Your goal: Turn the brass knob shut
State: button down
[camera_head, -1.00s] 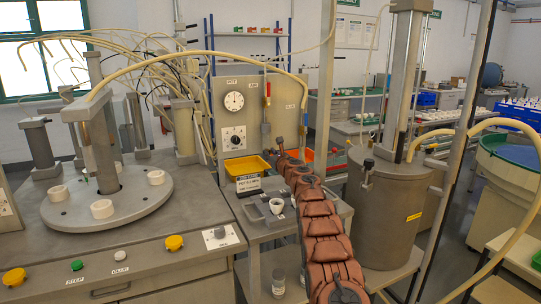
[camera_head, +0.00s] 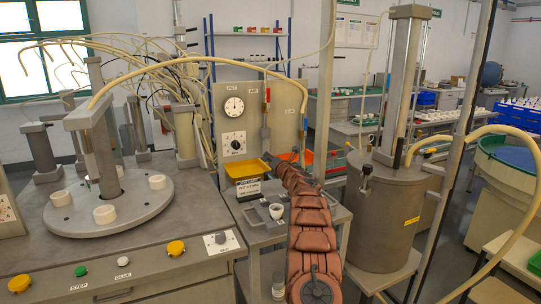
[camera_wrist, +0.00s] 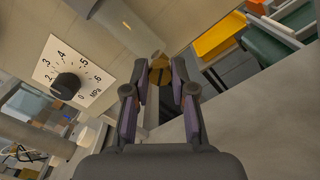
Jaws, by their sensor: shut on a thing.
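The brass knob (camera_wrist: 158,62) shows in the wrist view between the fingertips of my gripper (camera_wrist: 160,75), by the end of a grey cylindrical part. The two fingers are shut on the knob, one on each side. In the head view my gripper (camera_head: 270,160) is at the far end of my brown-covered arm, in front of the grey gauge panel (camera_head: 259,88) and beside the yellow tray. I cannot make out the knob there; how far it is turned cannot be told.
The panel has a round gauge (camera_head: 234,105) and a black-knobbed MPa dial (camera_wrist: 66,86). The yellow tray (camera_head: 241,169) and a small white cup (camera_head: 276,211) are close to my arm. A grey tank (camera_head: 385,215) stands to the right, a turntable (camera_head: 75,222) to the left.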

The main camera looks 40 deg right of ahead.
jog(key=shift+d+r+m+p, duration=0.1)
jog(key=shift+m+p, duration=2.8)
jog(key=shift+m, duration=0.8)
jog(key=c, duration=1)
grip_release()
jog(key=shift+o, duration=0.2)
jog(key=shift+s, duration=0.15)
jog(key=v, duration=1.1)
jog(key=shift+s+a, duration=0.2)
jog(key=shift+s, duration=0.15)
